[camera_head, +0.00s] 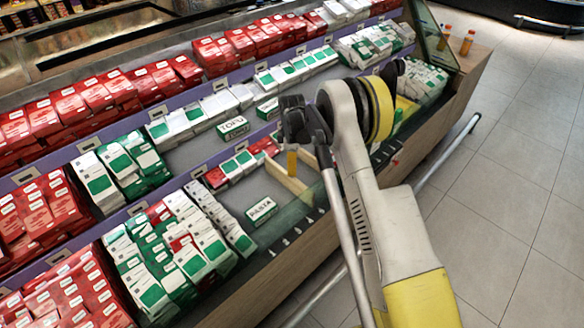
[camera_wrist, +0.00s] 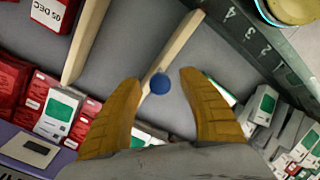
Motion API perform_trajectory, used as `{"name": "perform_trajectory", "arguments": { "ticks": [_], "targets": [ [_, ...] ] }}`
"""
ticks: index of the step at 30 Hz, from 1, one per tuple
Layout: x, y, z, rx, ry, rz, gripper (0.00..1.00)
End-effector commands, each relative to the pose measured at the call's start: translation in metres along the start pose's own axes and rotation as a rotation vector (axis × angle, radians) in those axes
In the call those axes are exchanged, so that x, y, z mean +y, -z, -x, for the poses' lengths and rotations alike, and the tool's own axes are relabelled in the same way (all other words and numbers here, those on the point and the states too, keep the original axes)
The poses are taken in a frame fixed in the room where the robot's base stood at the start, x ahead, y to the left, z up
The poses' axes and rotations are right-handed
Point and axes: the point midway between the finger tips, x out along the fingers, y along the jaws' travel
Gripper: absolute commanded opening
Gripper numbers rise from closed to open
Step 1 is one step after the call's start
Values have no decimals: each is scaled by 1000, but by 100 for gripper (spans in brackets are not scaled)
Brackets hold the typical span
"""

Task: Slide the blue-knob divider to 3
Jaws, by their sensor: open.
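The blue knob (camera_wrist: 160,84) sits on a pale wooden divider (camera_wrist: 178,48), which runs diagonally across the grey shelf in the wrist view. The divider's upper end lies near the dark rail (camera_wrist: 270,62) with white numerals, close to the 4 end. My gripper (camera_wrist: 160,80) is open, with one yellow finger on each side of the knob; I cannot tell whether either touches it. In the head view, my gripper (camera_head: 292,160) hangs over the lower shelf at the wooden dividers (camera_head: 287,181), and the knob is hidden there.
A second wooden bar (camera_wrist: 86,38) lies to the left in the wrist view. Red boxes (camera_wrist: 25,105) and green-white boxes (camera_wrist: 263,106) stand on either side. A PASTA box (camera_head: 262,211) lies on the shelf near the glass front.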

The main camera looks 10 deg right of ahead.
Motion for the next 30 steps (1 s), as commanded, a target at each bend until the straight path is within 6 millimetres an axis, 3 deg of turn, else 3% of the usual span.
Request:
{"name": "perform_trajectory", "arguments": {
  "ticks": [7,12,20,30],
  "targets": [
    [0,0,0,0,0,0,47],
    [0,0,0,0,0,0,0],
    [-11,12,0,0,0,4,0],
    [-72,73,0,1,0,4,0]
  ]
}}
